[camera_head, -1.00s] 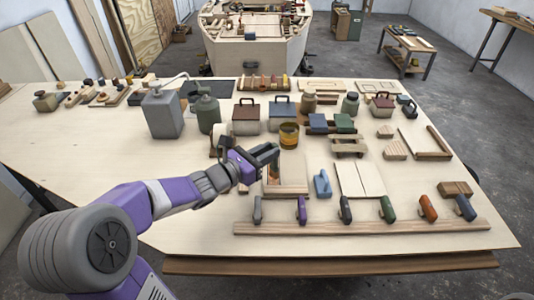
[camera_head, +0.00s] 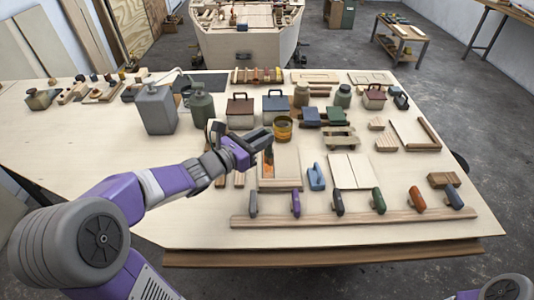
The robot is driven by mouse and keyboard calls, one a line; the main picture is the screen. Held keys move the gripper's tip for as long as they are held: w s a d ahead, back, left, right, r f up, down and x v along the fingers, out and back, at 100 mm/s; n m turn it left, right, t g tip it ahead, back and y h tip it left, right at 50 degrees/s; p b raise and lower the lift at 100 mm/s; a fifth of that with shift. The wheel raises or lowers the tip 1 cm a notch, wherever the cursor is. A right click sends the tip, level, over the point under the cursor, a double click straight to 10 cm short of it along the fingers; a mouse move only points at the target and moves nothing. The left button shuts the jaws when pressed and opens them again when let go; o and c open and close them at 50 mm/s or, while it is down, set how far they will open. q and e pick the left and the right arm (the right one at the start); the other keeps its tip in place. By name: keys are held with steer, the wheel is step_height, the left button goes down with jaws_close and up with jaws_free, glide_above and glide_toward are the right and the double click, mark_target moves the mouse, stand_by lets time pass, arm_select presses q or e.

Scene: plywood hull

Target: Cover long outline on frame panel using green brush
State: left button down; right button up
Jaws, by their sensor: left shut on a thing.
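My left gripper (camera_head: 262,141) is shut on a brush (camera_head: 268,156), mostly hidden by the fingers; its lower end looks orange-brown and points down. The brush is over the left part of the frame panel (camera_head: 287,163), a pale wooden panel with raised edges near the middle of the table. I cannot tell whether the brush tip touches the panel. The long outline is too small or too hidden by the gripper to make out. My right gripper is not in view.
An amber jar (camera_head: 282,129) stands just behind the panel, close to the gripper. A wooden rail (camera_head: 350,218) with several coloured handles runs along the front. A grey can (camera_head: 157,110) stands at the left.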

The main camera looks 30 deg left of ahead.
arm_select(q)
step_height(320, 180, down, 5)
steer(key=b, duration=0.4)
steer(key=shift+b, duration=0.4)
steer(key=shift+r, duration=0.1)
steer(key=c, duration=1.5)
jaws_free()
jaws_close()
